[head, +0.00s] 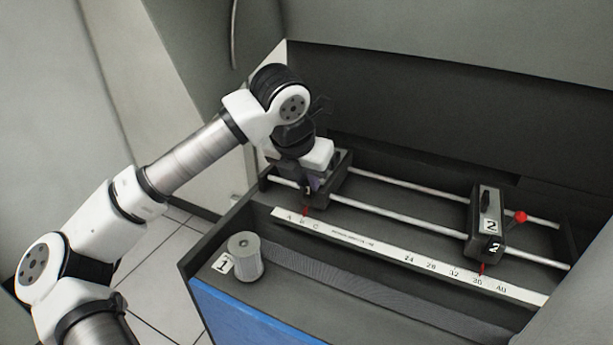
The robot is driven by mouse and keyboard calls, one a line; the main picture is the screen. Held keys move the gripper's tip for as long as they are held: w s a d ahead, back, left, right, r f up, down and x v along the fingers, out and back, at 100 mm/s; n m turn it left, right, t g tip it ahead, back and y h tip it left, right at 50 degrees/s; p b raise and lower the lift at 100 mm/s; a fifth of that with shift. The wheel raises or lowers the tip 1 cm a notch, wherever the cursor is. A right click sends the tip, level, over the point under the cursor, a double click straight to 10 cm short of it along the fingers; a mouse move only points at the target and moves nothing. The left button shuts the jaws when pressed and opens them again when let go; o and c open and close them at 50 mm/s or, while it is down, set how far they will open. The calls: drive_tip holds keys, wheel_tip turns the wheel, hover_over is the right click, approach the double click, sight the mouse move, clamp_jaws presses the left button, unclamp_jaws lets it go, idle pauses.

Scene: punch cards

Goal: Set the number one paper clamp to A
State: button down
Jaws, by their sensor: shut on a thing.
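The number one paper clamp (339,178) is a dark block on two parallel metal rods at the left end of the machine in the head view. My arm covers much of it, and its number is not readable. Its red pointer (305,211) hangs over the white scale strip (365,240), at about the letter B, to the right of A. My gripper (310,186) points down at this clamp and is shut on it; the fingertips are mostly hidden.
The number two clamp (487,225), with a red knob (520,216), sits further right on the same rods. A ribbed grey knob (245,257) beside a "1" label stands at the front left. The rods between the clamps are clear.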

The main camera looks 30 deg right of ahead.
drive_tip(key=w+a+b, duration=0.1)
drive_tip(key=w, duration=0.2)
drive_tip(key=shift+a+r+b, duration=0.1)
drive_tip(key=shift+a+b, duration=0.25)
drive_tip(key=c, duration=1.4)
unclamp_jaws()
drive_tip(key=shift+a, duration=0.1)
drive_tip(key=shift+o, duration=0.2)
drive_tip(key=b+v, duration=0.2)
drive_tip(key=v, duration=1.1)
drive_tip(key=shift+r+b, duration=0.35)
drive_tip(key=shift+r, duration=0.05)
